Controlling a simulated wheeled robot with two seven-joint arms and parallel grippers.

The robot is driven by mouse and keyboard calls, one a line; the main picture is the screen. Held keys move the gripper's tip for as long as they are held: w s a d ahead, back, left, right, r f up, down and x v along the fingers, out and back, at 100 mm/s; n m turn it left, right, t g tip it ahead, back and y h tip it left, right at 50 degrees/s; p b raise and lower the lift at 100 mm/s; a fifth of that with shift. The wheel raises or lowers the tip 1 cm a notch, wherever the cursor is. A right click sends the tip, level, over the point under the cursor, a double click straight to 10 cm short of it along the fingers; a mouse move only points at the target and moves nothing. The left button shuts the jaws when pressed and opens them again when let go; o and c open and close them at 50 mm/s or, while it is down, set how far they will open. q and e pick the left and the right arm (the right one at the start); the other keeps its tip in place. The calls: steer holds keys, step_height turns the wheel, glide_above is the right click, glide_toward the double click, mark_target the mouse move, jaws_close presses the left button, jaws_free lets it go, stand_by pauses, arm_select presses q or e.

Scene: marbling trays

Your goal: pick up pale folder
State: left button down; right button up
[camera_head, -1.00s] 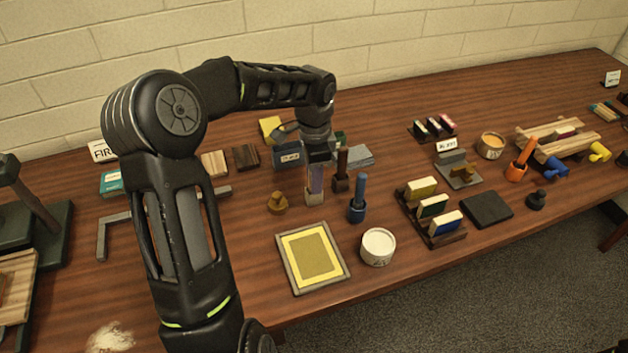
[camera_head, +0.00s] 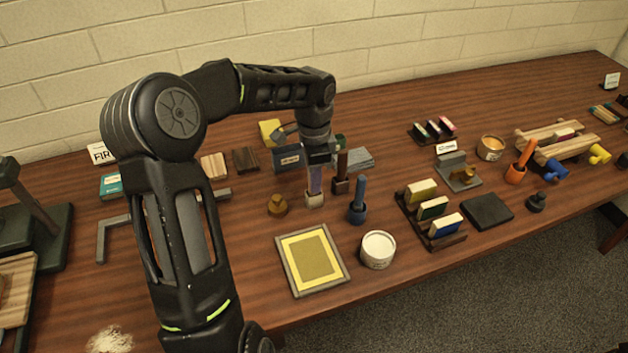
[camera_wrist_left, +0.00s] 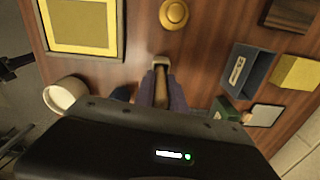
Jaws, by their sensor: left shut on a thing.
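My left gripper (camera_head: 315,185) is shut on the pale folder (camera_wrist_left: 160,88), a slim tan upright piece that shows between its two lavender fingers in the left wrist view. The fingers hide most of the folder in the head view. Its foot is at a small pale block (camera_head: 314,200), which sits on the table; it also shows in the left wrist view (camera_wrist_left: 161,61). I cannot tell whether the folder is clear of the block. My right gripper is not in view.
Close by stand a dark brown handled piece (camera_head: 341,178), a blue handled piece (camera_head: 357,205) and a brass knob (camera_head: 277,206). A yellow framed tray (camera_head: 337,283) and white tub (camera_head: 378,250) lie in front. A blue box (camera_head: 288,160) stands behind.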

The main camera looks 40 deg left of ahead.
arm_select(q)
step_height(320, 180, up, 10)
steer(key=shift+f+b, duration=0.15)
steer(key=shift+b, duration=0.45)
stand_by(1.3)
